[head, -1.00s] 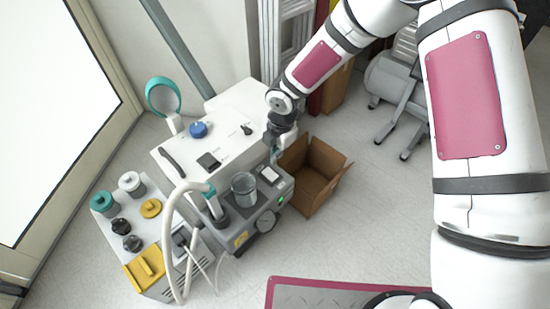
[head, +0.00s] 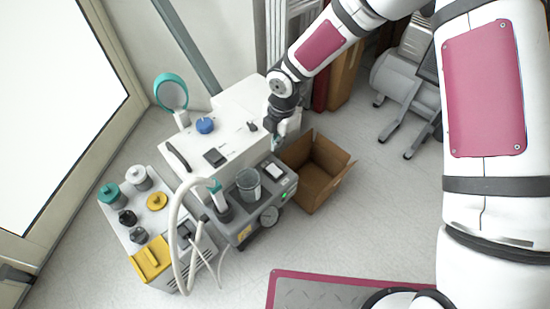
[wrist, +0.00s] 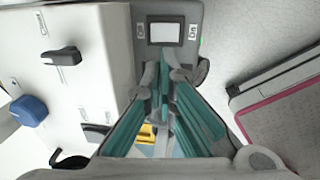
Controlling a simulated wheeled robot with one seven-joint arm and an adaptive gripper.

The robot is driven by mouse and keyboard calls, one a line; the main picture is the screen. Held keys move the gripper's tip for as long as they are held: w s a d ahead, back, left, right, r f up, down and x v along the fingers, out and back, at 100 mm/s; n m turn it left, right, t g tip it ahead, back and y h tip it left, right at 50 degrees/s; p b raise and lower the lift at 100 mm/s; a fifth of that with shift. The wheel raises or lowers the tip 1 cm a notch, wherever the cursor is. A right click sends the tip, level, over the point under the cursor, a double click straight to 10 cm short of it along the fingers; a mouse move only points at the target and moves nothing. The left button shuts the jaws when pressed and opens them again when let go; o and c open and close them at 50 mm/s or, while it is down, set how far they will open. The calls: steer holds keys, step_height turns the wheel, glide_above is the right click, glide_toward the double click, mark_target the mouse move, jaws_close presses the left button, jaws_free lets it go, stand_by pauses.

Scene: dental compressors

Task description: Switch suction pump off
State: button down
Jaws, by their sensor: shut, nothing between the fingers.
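The suction pump, a grey unit (head: 240,236) with a round gauge (head: 269,216) and a clear jar (head: 248,186), stands on the floor in front of a white cabinet. A pale square rocker switch (head: 274,172) is on its top, near a green lit lamp (head: 284,196). In the wrist view the switch (wrist: 165,33) lies just beyond the fingertips, with the lamp (wrist: 201,40) at its right. My gripper (head: 275,146) is shut and empty, above the pump's back edge beside the switch. The teal-padded fingers (wrist: 165,68) hide part of the pump; contact cannot be told.
The white cabinet (head: 232,118) with a blue knob (head: 205,125) is close behind and left of my gripper. An open cardboard box (head: 316,180) stands to the right. A unit with coloured caps (head: 153,226) is at left.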

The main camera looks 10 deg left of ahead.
mark_target(272, 169)
steer(key=f+b, duration=0.2)
steer(key=f, duration=0.2)
steer(key=a+f+b, duration=0.1)
steer(key=f, duration=0.4)
steer(key=w+f+b, duration=0.1)
steer(key=f+b, duration=0.1)
steer(key=f, duration=0.3)
steer(key=shift+a+b, duration=0.2)
steer(key=shift+b, duration=0.1)
